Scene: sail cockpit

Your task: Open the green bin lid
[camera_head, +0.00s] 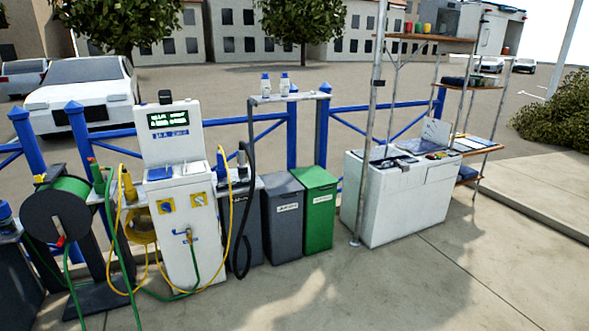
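The green bin (319,216) stands near the middle of the view, against the blue railing. Its green lid (314,179) lies flat on top and looks shut. A small white label is on its front. A dark grey bin (284,217) stands directly to its left. My gripper is not in view.
A white dispenser post (182,200) with hoses and a green hose reel (58,208) stand to the left. A white cabinet (398,205) and a thin metal pole (371,125) stand to the right. The paved ground (340,285) in front of the bins is clear.

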